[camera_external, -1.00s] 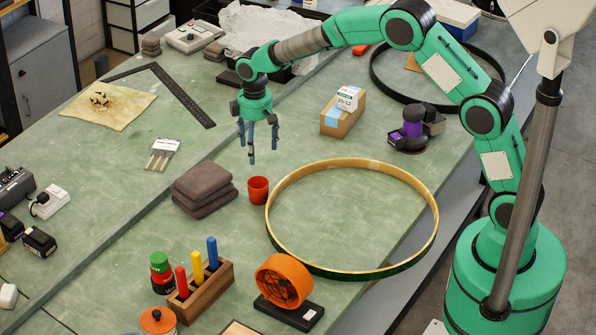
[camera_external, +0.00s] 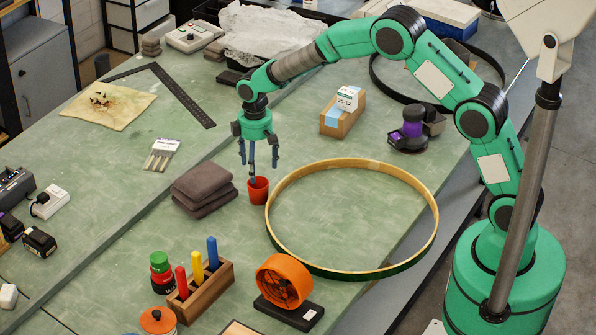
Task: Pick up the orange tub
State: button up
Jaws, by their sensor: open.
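The orange tub (camera_external: 259,195) is a small, red-orange, open-topped cup standing upright on the green bench, between the folded grey cloths and the large wooden hoop. My gripper (camera_external: 258,165) points down just above it, its fingers spread open and empty. One finger reaches down in front of or into the tub's mouth; I cannot tell which, or whether it touches. That finger hides part of the tub's rim.
The folded grey cloths (camera_external: 204,188) lie close left of the tub. The wooden hoop (camera_external: 432,196) lies close on its right. A block with coloured handles (camera_external: 209,284) and an orange round device (camera_external: 283,282) stand in front. Bare bench lies behind the tub.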

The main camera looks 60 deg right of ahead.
aim_at(258, 183)
jog(key=shift+f, duration=0.9)
jog(key=shift+f+b, duration=0.6)
jog(key=shift+f, duration=2)
jog(key=c, duration=1)
